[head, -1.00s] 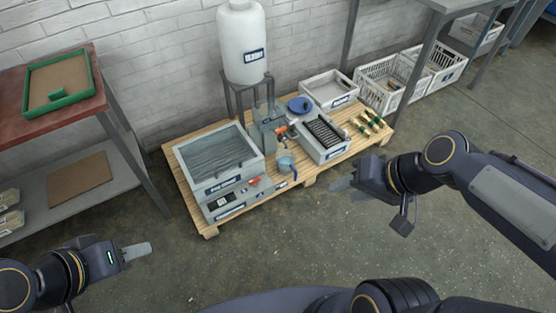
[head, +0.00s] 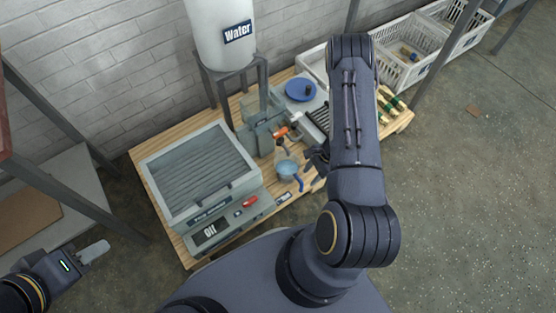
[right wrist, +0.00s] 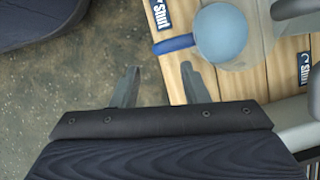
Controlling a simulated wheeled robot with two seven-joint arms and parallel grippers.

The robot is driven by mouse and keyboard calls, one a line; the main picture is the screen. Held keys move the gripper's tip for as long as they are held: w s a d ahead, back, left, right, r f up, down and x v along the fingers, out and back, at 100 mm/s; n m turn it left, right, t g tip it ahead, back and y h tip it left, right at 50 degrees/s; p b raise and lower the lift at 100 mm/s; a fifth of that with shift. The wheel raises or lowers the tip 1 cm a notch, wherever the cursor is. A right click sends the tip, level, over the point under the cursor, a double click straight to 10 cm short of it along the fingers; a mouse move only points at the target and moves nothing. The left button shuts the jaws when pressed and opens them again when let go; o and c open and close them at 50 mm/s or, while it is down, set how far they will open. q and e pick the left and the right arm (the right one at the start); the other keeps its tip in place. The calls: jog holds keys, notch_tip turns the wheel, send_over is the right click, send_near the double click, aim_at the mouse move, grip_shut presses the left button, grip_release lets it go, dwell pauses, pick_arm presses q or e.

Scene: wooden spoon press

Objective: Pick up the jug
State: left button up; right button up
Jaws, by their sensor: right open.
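The jug (head: 288,169) is a small clear vessel with a blue handle and pale blue contents. It stands at the front edge of the wooden pallet, below the tap of the grey dispenser (head: 262,134). In the right wrist view the jug (right wrist: 224,38) is at the top, its blue handle pointing left. My right gripper (right wrist: 160,70) is open and empty, its two fingers apart, short of the handle and not touching it. In the head view my right gripper (head: 312,166) is just right of the jug, partly hidden by my arm. My left gripper (head: 93,252) is at lower left, away from everything.
The grey press box (head: 200,176) stands left of the jug on the pallet (head: 160,220). A white water tank (head: 222,40) stands on a metal stand behind. A blue lid (head: 300,90) and white crates (head: 400,70) lie further back.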

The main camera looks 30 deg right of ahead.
jog(key=b+x, duration=0.1)
jog(key=x, duration=0.2)
jog(key=b+x, duration=0.1)
jog(key=x, duration=0.2)
jog(key=b+x, duration=0.1)
jog(key=x, duration=0.1)
jog(key=shift+d+f, duration=0.15)
jog(key=shift+f, duration=0.35)
jog(key=shift+s, duration=0.1)
grip_shut()
